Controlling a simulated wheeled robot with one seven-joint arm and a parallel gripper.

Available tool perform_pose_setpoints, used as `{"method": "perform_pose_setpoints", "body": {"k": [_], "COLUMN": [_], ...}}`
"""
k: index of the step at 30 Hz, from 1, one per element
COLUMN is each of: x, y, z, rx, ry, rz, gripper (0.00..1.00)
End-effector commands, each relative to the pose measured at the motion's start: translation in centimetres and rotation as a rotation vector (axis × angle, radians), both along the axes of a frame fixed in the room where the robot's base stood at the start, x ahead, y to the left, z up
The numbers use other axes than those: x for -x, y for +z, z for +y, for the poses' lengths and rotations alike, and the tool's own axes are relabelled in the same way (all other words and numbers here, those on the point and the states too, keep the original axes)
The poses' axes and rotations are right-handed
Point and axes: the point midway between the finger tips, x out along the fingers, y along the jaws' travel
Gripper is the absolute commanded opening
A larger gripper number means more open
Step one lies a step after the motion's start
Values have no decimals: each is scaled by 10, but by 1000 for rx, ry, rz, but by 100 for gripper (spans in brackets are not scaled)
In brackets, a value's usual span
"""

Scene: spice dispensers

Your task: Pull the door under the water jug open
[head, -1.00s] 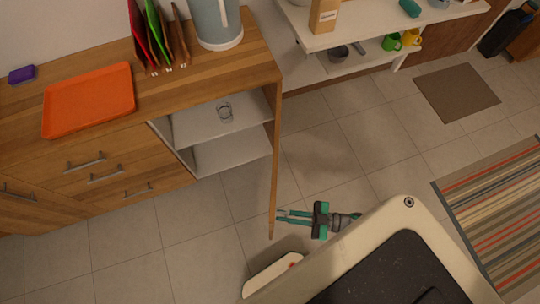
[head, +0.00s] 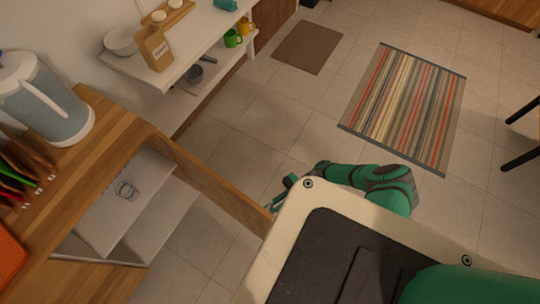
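The blue-grey water jug (head: 48,100) with a white lid and handle stands on the wooden counter at the left of the head view. Under it the cupboard is open, and its white shelf (head: 105,222) shows. The wooden door (head: 215,185) stands swung well out from the cupboard, seen nearly edge-on from above. My gripper (head: 281,190) is low beside the door's free end, on the side away from the cupboard interior. My own body partly hides it. I cannot tell whether it touches the door or how far apart its fingers are.
A white shelf unit (head: 165,75) with a carton, bowls and mugs is at the upper left. A brown mat (head: 307,47) and a striped rug (head: 405,105) lie on the otherwise clear tiled floor.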

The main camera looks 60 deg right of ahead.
Motion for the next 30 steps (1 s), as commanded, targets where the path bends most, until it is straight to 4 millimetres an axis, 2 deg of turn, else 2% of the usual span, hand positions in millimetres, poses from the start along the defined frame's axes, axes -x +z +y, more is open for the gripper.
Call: {"method": "perform_pose_setpoints", "body": {"k": [8, 9, 20, 23, 30], "x": [2, 2, 2, 5, 22], "y": [-2, -2, -1, -2, -2], "z": [0, 0, -2, -9, -43], "rx": [4, 4, 2, 4, 5], "ry": [2, 2, -1, -2, -1], "rz": [5, 5, 2, 3, 4], "gripper": [0, 16, 17, 17, 17]}}
